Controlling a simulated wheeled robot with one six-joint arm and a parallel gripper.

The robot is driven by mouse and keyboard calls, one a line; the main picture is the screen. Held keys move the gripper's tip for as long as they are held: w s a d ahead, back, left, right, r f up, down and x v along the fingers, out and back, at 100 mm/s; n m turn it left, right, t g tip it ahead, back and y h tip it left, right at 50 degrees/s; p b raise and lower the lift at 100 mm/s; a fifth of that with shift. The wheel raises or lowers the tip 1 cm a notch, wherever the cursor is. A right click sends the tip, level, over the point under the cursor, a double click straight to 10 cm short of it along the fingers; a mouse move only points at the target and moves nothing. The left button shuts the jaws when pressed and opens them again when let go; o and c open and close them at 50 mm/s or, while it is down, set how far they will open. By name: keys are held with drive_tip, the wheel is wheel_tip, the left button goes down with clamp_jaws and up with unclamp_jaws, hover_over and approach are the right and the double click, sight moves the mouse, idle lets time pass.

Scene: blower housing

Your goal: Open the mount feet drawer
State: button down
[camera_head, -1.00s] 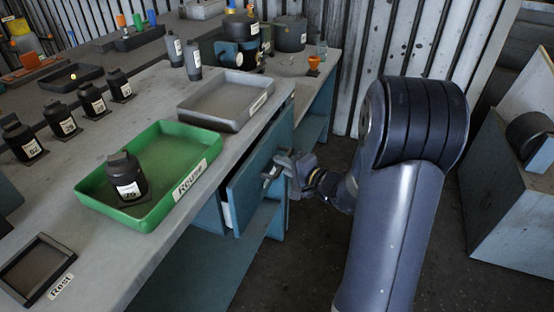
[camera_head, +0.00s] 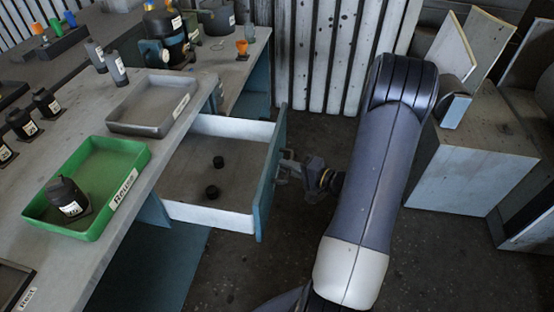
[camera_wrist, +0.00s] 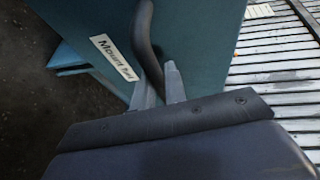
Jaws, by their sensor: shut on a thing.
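The mount feet drawer (camera_head: 268,178) stands pulled well out from under the bench, with its inside in view. Two small black round parts, one farther back (camera_head: 218,162) and one nearer (camera_head: 212,191), lie on its floor. My gripper (camera_head: 285,170) is at the outer side of the blue drawer front. In the wrist view the gripper fingers (camera_wrist: 160,86) are shut on the dark curved handle (camera_wrist: 148,40), beside a white label (camera_wrist: 115,57) that begins "Mount".
The bench top carries a green tray (camera_head: 140,155) labelled Reuse with a black part (camera_head: 68,196) in it, and a grey tray (camera_head: 185,108). Large grey boxes (camera_head: 470,170) stand at the right. Floor is open between the drawer and the boxes.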

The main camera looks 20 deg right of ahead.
drive_tip(key=shift+s+d, duration=0.5)
drive_tip(key=shift+d, duration=0.15)
drive_tip(key=c, duration=1.5)
unclamp_jaws()
drive_tip(key=shift+o, duration=0.2)
drive_tip(key=p+v, duration=0.1)
drive_tip(key=v, duration=0.9)
drive_tip(key=shift+s+d, duration=0.25)
drive_tip(key=shift+s, duration=0.05)
drive_tip(key=shift+r, duration=0.1)
drive_tip(key=x, duration=1.1)
drive_tip(key=shift+b, duration=0.4)
